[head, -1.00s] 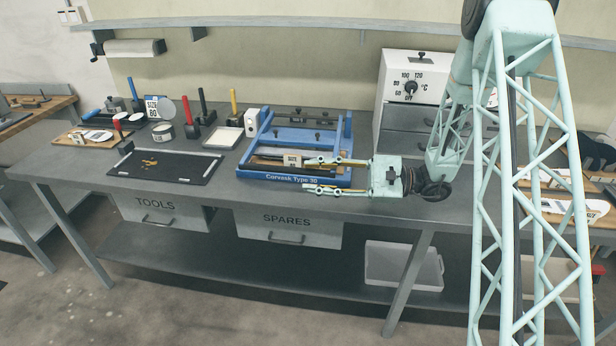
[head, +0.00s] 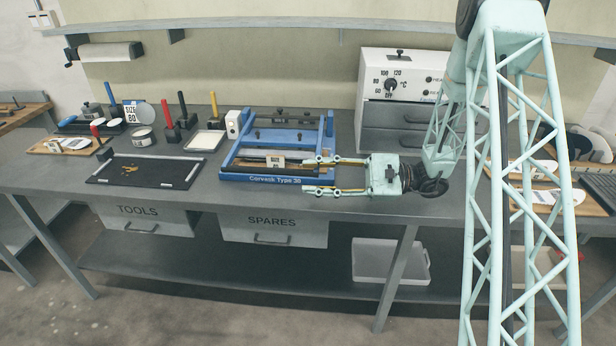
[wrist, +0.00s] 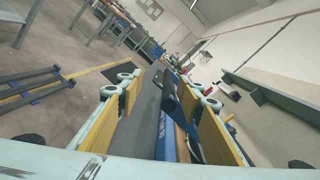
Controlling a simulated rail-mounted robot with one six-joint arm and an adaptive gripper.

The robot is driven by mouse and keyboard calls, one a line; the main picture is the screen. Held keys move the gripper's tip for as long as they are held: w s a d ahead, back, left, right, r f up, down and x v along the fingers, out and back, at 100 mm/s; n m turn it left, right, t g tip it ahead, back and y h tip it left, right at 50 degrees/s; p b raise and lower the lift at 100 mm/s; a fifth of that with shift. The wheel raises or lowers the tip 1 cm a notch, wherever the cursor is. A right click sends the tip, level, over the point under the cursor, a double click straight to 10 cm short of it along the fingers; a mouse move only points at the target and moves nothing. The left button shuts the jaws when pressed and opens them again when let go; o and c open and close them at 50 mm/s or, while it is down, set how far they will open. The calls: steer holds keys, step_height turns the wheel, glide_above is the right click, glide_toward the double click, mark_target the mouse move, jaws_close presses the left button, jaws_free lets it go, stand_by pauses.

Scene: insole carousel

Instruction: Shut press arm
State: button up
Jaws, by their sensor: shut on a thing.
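The blue press (head: 240,177), lettered "Carvask Type 30", stands on the bench. Its blue crossbar (head: 285,135) with black knobs is at the rear, and I cannot tell the press arm's exact angle. A piece with a small pale label (head: 276,161) lies at the front of the press. My gripper (head: 312,175) comes in level from the right at the front right corner of the press. Its fingers are well apart and shut on part of the press; which part is unclear. The wrist view shows a blue rail (wrist: 166,135) between them.
A heater box (head: 405,75) with a dial stands behind right. Left of the press are a black mat (head: 125,178), a white tray (head: 205,140) and several coloured-handled tools. A shelf (head: 220,28) runs along the wall. Bench between mat and press is clear.

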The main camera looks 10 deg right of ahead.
steer(key=shift+o, duration=0.2)
steer(key=shift+s+d+f, duration=0.15)
steer(key=shift+s+d, duration=0.05)
steer(key=shift+d, duration=0.35)
steer(key=shift+s+d+f, duration=0.15)
steer(key=shift+d+f, duration=0.05)
steer(key=shift+d, duration=0.35)
steer(key=shift+s+d+f, duration=0.15)
steer(key=shift+s+d, duration=0.05)
steer(key=shift+d, duration=0.45)
steer(key=shift+s+d, duration=0.1)
steer(key=shift+d, duration=0.15)
steer(key=shift+s+d, duration=0.15)
steer(key=shift+d, duration=0.3)
steer(key=shift+c, duration=0.2)
steer(key=shift+d, duration=0.4)
steer(key=shift+s+d+r, duration=0.1)
steer(key=shift+d+r, duration=0.05)
steer(key=shift+r, duration=0.05)
steer(key=shift+s+d, duration=0.15)
steer(key=shift+d, duration=0.2)
steer(key=shift+p+v, duration=0.35)
steer(key=shift+v, duration=1.45)
steer(key=shift+s+r, duration=0.1)
